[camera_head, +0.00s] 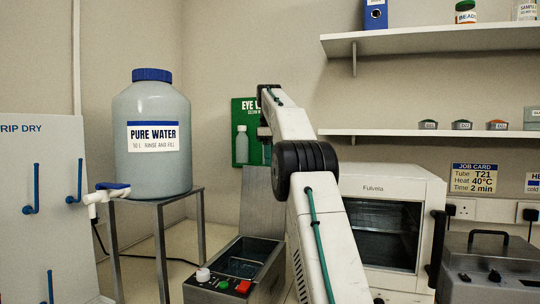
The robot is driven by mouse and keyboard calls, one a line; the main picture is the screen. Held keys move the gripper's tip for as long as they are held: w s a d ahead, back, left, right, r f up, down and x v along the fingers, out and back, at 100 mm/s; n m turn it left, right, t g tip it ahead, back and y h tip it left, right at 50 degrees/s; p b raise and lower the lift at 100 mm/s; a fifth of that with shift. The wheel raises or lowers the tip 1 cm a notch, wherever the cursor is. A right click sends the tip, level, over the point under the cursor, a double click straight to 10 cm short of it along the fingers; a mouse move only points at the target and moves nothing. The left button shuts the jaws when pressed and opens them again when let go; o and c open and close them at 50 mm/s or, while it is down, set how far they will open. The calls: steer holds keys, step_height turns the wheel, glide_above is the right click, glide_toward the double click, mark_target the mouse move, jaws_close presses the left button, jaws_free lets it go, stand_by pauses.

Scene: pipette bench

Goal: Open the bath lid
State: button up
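A grey open-topped bath (203,290) stands at the bottom centre, with a white knob and green and red buttons on its front. Its inside is visible and looks bluish. A grey panel (262,200) stands upright at its back, like a raised lid; my arm hides its right part. A second grey box (490,272) with a black handle on its closed top and dark knobs in front stands at the far right. I cannot tell for certain which is the bath meant. My arm rises through the middle, bent; its gripper end is not visible.
A white oven labelled Fulvela (388,235) stands right of my arm. A large water carboy (152,120) with a tap stands on a metal stand (160,245) at left. A rack with blue pegs (35,200) is far left. Shelves (430,133) hang above the oven.

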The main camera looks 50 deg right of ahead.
steer(key=shift+a+r, duration=0.1)
steer(key=shift+r, duration=0.65)
steer(key=shift+s, duration=0.1)
